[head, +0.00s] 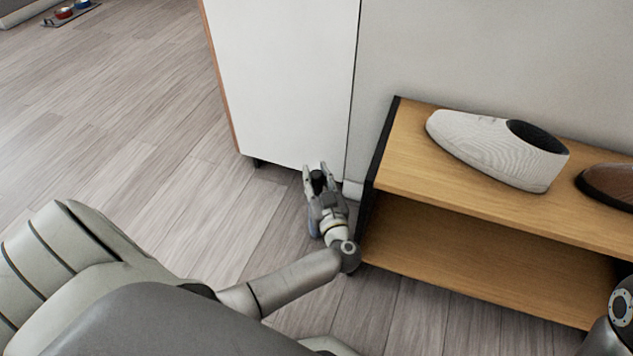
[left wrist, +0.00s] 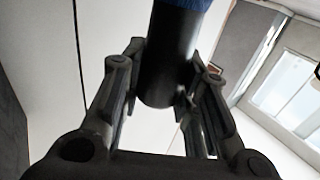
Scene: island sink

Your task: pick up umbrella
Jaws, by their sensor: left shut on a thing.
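The umbrella shows in the left wrist view as a black cylindrical handle (left wrist: 168,55) with a bit of blue at the top edge of the picture. In the head view its dark end (head: 318,178) shows between the fingers, and a little blue shows beside the wrist. The rest of it is hidden by my gripper and arm. My left gripper (head: 316,172) is low beside the shoe rack, shut on the handle, with one finger on each side (left wrist: 165,80). My right gripper is out of view; only part of my right arm shows at the lower right edge.
A wooden shoe rack (head: 405,160) with a black side panel stands just right of my left gripper. A white shoe (head: 485,145) and a brown shoe (head: 612,183) sit on top. A white cabinet (head: 285,80) is behind. The floor (head: 120,110) at left is open.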

